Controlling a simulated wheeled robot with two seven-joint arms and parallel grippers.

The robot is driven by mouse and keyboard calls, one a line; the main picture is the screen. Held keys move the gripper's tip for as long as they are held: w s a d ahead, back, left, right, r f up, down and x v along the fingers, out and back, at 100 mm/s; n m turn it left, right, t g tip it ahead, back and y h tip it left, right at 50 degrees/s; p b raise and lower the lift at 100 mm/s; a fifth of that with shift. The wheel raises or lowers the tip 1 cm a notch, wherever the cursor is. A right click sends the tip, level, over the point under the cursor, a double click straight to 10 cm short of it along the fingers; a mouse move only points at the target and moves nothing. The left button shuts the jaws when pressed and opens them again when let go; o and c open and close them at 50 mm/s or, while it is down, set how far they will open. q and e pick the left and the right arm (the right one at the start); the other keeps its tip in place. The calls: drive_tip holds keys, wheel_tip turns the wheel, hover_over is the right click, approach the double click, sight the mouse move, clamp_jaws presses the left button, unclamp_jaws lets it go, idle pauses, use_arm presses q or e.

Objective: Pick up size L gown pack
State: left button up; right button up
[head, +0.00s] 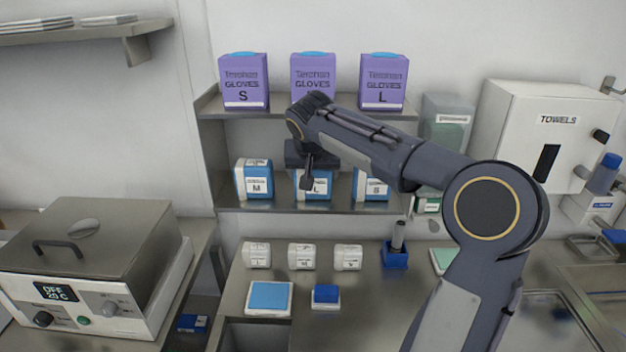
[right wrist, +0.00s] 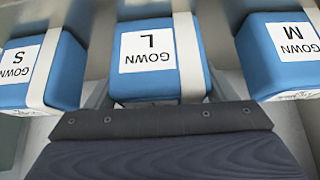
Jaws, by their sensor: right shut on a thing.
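The size L gown pack (head: 320,188) is a blue box with a white band and label, in the middle of the lower wall shelf. My right gripper (head: 307,182) is at its front and shut on it; the arm hides part of the pack. In the right wrist view the L pack (right wrist: 188,78) shows upside down, right at the edge of my gripper (right wrist: 160,115). The fingertips are hard to make out there. I cannot tell whether the pack is clear of the shelf. My left gripper is not in view.
The M gown pack (head: 254,180) stands left and the S gown pack (head: 372,185) right on the same shelf (head: 230,205). Purple glove boxes (head: 243,82) stand on the shelf above. Small white packs (head: 257,255) and blue items sit on the counter (head: 370,310) below.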

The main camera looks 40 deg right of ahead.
drive_tip(key=shift+c, duration=0.7)
drive_tip(key=shift+r, duration=0.1)
